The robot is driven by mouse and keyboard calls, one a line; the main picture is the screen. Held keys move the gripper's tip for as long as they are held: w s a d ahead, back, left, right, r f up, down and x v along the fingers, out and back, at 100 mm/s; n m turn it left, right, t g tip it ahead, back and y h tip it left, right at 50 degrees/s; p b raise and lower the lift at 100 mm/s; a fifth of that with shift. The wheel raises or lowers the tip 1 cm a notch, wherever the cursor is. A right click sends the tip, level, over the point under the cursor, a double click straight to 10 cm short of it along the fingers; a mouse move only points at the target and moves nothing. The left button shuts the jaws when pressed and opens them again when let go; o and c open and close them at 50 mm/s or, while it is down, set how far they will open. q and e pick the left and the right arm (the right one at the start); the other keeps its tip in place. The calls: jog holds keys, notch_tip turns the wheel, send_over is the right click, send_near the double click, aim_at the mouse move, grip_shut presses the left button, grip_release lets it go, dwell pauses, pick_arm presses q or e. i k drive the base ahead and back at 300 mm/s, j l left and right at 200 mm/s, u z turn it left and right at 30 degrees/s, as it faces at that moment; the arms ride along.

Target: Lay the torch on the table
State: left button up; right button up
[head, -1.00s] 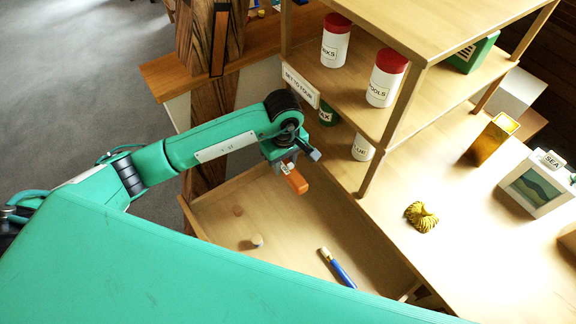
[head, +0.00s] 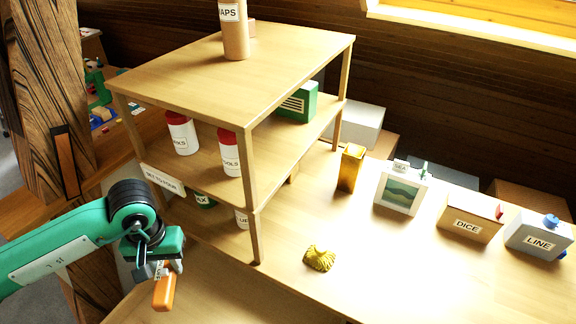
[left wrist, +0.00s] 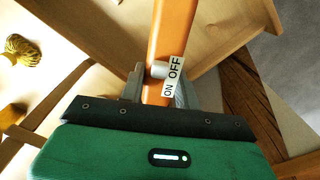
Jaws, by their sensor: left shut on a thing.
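The torch is an orange bar (head: 164,292) with an ON/OFF label, and it hangs below my left gripper (head: 156,268) at the lower left of the head view. My left gripper is shut on it. In the left wrist view the torch (left wrist: 170,35) runs up from between the fingers (left wrist: 158,88), its grey switch and label facing the camera. The pale wooden table (head: 400,262) spreads to the right, apart from the torch. My right gripper is not in view.
A two-tier shelf (head: 236,72) with red-lidded pots stands right of my gripper. A yellow rope bundle (head: 319,258), gold box (head: 351,168), picture frame (head: 402,192), DICE box (head: 468,220) and LINE box (head: 538,236) stand on the table. Its front middle is clear.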

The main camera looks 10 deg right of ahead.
aim_at(426, 290)
jog(key=k+l+z, duration=0.15)
jog(key=l, duration=0.6)
jog(key=k+l+z, duration=0.2)
jog(key=l, duration=0.5)
jog(key=l+z, duration=0.15)
jog(key=l, duration=0.6)
